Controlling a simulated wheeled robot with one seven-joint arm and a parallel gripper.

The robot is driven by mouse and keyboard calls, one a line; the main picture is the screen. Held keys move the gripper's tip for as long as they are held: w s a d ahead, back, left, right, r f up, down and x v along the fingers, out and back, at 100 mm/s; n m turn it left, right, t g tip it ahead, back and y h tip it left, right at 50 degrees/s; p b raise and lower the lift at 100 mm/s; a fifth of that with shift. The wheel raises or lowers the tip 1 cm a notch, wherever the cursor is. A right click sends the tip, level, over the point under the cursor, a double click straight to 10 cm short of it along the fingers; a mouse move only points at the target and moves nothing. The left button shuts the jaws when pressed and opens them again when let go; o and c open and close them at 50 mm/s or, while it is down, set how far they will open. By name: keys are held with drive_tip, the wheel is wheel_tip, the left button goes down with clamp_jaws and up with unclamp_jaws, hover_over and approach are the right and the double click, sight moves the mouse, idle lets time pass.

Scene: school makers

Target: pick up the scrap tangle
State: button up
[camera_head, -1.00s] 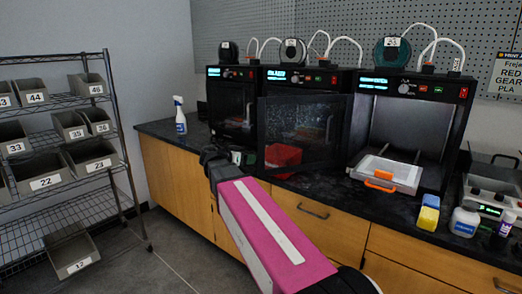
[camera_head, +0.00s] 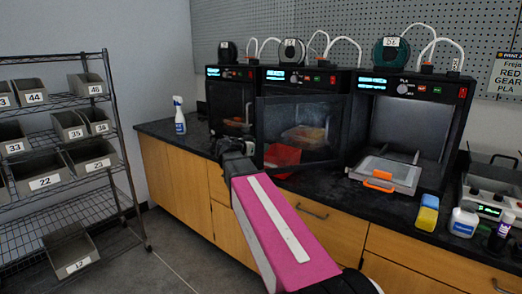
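I cannot make out a scrap tangle for certain. A pale orange shape (camera_head: 303,133) shows dimly through the dark glass door of the middle printer (camera_head: 313,76); I cannot tell what it is. My pink arm reaches forward from the bottom of the picture. My gripper (camera_head: 231,146), dark and seen from behind, is at its far end, by the counter edge in front of the left printer (camera_head: 230,75). Its fingers are too small and hidden to show whether they are open or hold anything.
A red bin (camera_head: 281,157) sits right of my gripper. The right printer (camera_head: 412,86) is open, with a grey orange-handled tray (camera_head: 385,173) at its front. A spray bottle (camera_head: 179,115) stands left; a yellow-blue block (camera_head: 428,212) and white jar (camera_head: 464,222) stand right. Bin shelves (camera_head: 62,150) are far left.

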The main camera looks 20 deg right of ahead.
drive_tip(key=x, duration=0.3)
drive_tip(key=shift+s, duration=0.1)
drive_tip(key=c, duration=1.1)
drive_tip(key=shift+r, duration=0.85)
wheel_tip(320, 180, up, 3)
drive_tip(key=shift+f, duration=0.2)
drive_tip(key=w+a+r, duration=0.1)
drive_tip(key=a+r, duration=0.1)
drive_tip(key=a, duration=0.1)
drive_tip(key=w+a+r, duration=0.2)
drive_tip(key=a, duration=0.2)
drive_tip(key=w+a+r, duration=0.2)
drive_tip(key=a, duration=0.1)
drive_tip(key=shift+a+r, duration=0.25)
drive_tip(key=shift+r, duration=0.1)
